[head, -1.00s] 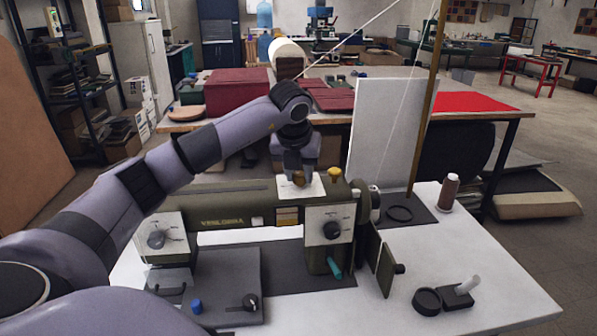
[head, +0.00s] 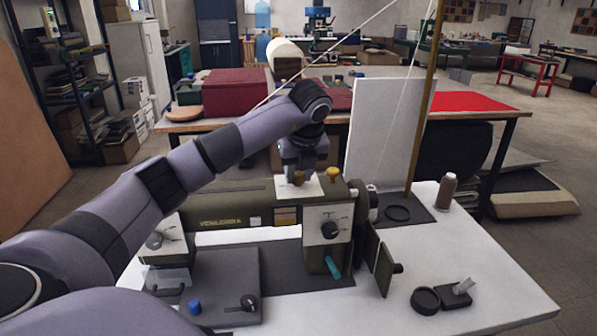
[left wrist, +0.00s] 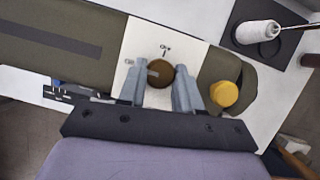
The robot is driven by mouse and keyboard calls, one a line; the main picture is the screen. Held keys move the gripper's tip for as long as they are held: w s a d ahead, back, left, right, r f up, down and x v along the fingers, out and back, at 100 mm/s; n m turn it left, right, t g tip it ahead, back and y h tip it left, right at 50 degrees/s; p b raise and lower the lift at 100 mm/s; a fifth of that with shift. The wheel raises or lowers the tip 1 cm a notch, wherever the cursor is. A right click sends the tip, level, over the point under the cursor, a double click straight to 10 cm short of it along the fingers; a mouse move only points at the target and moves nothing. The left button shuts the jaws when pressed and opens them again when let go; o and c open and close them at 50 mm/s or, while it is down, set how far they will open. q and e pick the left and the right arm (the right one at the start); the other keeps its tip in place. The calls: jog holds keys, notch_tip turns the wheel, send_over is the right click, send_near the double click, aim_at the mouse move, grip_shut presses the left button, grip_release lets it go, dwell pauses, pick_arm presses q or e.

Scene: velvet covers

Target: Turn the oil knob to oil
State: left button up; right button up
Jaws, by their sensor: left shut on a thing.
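The oil knob (left wrist: 160,73) is a round brown knob on a white plate (left wrist: 128,45) on top of the olive sewing machine. In the left wrist view a light mark on the knob points left, toward a small label on the plate. My left gripper (left wrist: 161,80) is shut on the knob, with one grey finger on each side. In the head view the knob (head: 298,178) shows below my left wrist, and the fingers are mostly hidden. My right gripper is in neither view.
A yellow knob (head: 333,174) sits just right of the plate. A white upright panel (head: 385,130) and a wooden post (head: 425,95) with thread stand behind.

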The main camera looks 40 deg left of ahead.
aim_at(302, 193)
pick_arm(q)
jog(key=shift+r, duration=0.1)
jog(key=o, duration=1)
jog(key=shift+o, duration=0.2)
jog(key=v, duration=0.7)
jog(key=shift+b, duration=0.3)
